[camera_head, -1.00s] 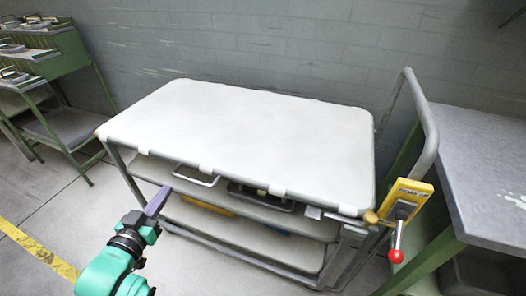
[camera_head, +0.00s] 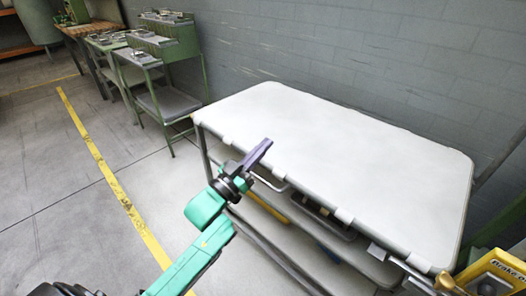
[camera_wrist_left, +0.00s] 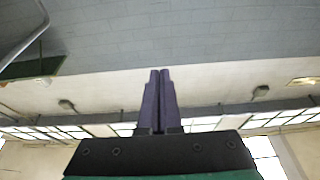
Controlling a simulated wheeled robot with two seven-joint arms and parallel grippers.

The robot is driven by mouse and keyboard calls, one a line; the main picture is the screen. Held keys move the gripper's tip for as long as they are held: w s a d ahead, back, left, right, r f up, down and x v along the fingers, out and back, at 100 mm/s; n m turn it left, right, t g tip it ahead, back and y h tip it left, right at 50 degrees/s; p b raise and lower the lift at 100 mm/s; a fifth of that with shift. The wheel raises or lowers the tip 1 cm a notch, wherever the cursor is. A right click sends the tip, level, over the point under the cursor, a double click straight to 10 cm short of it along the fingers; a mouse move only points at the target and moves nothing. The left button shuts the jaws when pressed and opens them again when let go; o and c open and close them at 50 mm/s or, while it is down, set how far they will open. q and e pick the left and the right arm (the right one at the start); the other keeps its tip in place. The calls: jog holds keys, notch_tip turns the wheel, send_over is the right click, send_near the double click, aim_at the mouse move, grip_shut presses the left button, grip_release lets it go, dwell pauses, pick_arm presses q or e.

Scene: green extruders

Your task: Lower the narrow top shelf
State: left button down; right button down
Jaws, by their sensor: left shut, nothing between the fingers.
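The trolley's broad white top (camera_head: 345,150) fills the right half of the head view, with lower shelves (camera_head: 290,230) under it. A green stand (camera_head: 175,50) at the upper left has a narrow raised top shelf (camera_head: 167,17) carrying small metal parts. I cannot tell for sure which shelf is the narrow top one. My left gripper (camera_head: 266,146) is shut and empty, its purple fingers overlapping the front left edge of the white top in the picture. The wrist view shows the same closed fingers (camera_wrist_left: 160,75) with nothing between them. My right gripper is not in view.
A yellow brake box (camera_head: 492,270) is at the trolley's right end. More green benches (camera_head: 105,40) stand along the left wall. A yellow floor line (camera_head: 115,180) crosses the open floor left of the trolley.

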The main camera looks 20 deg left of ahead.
pick_arm(q)
jog(key=shift+f, duration=0.8)
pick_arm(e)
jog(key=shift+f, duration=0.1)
